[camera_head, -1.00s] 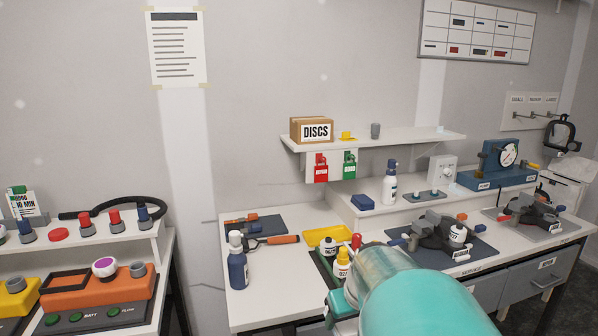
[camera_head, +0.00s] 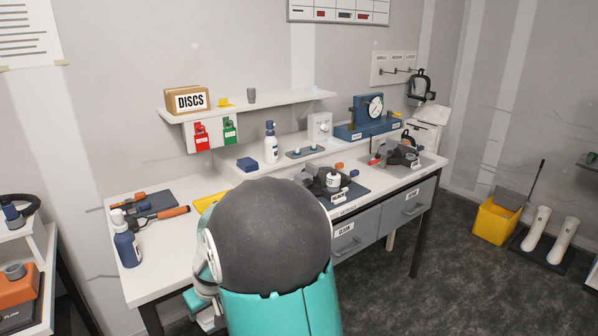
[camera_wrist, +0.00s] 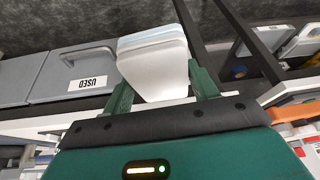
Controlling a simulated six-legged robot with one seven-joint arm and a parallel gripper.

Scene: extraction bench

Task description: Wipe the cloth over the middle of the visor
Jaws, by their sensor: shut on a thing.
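In the wrist view my gripper (camera_wrist: 160,82) is shut on a folded white and pale blue cloth (camera_wrist: 152,66), which sticks out past the green fingers. In the head view my own arm hides the gripper and the cloth. A black-framed face mask (camera_head: 419,87) hangs on the wall at the back right; it may carry the visor, but I cannot tell. Two dark masks sit on the bench, a nearer one (camera_head: 321,181) partly behind my arm and a farther one (camera_head: 398,153). My gripper touches neither as far as I see.
The white bench (camera_head: 150,270) holds a dark spray bottle (camera_head: 127,246), an orange-handled tool (camera_head: 170,213) and a white pump bottle (camera_head: 271,146). A shelf (camera_head: 300,100) carries the DISCS box (camera_head: 187,99). A yellow bucket (camera_head: 496,222) stands on the floor at right; floor between is clear.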

